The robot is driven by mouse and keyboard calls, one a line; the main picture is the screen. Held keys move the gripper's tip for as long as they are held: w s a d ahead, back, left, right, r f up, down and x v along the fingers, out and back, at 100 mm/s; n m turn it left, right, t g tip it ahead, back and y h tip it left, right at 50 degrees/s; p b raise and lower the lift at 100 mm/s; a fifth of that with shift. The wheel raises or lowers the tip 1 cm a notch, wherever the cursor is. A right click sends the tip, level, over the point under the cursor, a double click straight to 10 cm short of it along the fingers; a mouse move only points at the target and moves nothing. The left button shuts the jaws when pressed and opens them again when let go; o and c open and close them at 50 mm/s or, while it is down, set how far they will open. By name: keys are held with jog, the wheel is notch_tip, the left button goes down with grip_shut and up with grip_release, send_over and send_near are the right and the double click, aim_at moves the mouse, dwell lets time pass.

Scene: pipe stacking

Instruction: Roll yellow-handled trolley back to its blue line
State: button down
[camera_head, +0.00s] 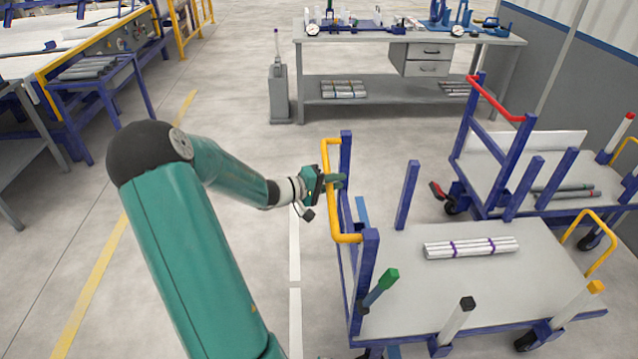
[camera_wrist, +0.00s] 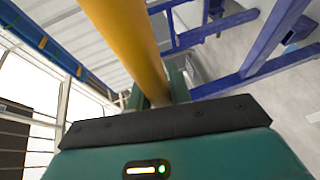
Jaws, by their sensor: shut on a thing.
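The yellow-handled trolley (camera_head: 400,274) stands at the lower right in the head view, with a grey deck and blue posts. Its yellow handle (camera_head: 331,175) is on the left end. In the wrist view the yellow handle (camera_wrist: 125,38) runs up from between my fingers (camera_wrist: 158,92). A short blue line (camera_head: 361,212) shows on the floor behind the trolley's left end, partly hidden by the trolley.
A bundle of silver pipes (camera_head: 470,247) lies on the trolley deck. A red-handled trolley (camera_head: 500,170) stands close behind at the right. A grey workbench (camera_head: 345,65) is at the back. White floor lines (camera_head: 295,245) run left of the trolley, where the floor is clear.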

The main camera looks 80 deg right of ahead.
jog(key=s+d, duration=0.3)
jog(key=s, duration=1)
jog(key=s+d, duration=0.3)
jog(key=s, duration=1.1)
jog(key=shift+s, duration=0.3)
jog(key=c, duration=1.3)
grip_release()
jog(key=shift+c, duration=0.2)
jog(key=shift+o, duration=0.2)
jog(key=shift+d, duration=0.1)
jog(key=shift+w, duration=0.1)
jog(key=v, duration=1.3)
jog(key=shift+w+a+r, duration=0.15)
jog(key=shift+w+a, duration=0.05)
jog(key=shift+a, duration=0.15)
